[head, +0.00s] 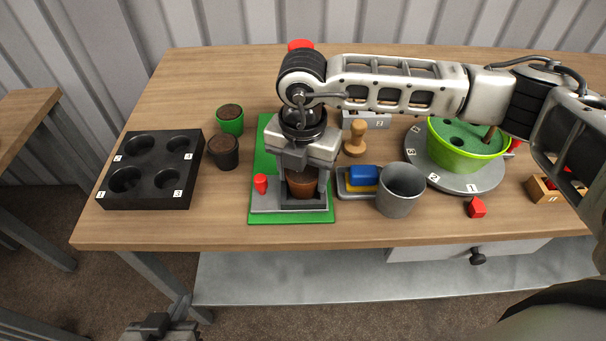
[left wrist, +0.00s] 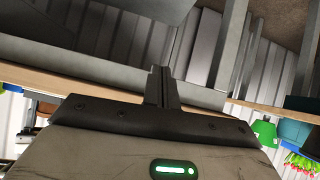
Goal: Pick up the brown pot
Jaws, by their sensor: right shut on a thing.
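A reddish-brown pot (head: 301,190) stands in a grey holder (head: 262,203) on the green mat (head: 290,219). My right gripper (head: 301,171) points down over it and is shut on it; the gripper hides its upper part. A dark brown pot with soil (head: 223,152) stands on the table to the left of the mat, apart from the grippers. My left gripper (head: 165,325) is low, in front of the table's edge. In the left wrist view its fingers (left wrist: 162,88) are together with nothing between them.
A black tray (head: 150,192) with numbered holes is at the left. A green pot (head: 230,120) stands behind the dark pot. A grey cup (head: 401,190), a wooden stamp (head: 356,140) and a green planter on a grey turntable (head: 485,180) are at the right. My right arm spans the back right.

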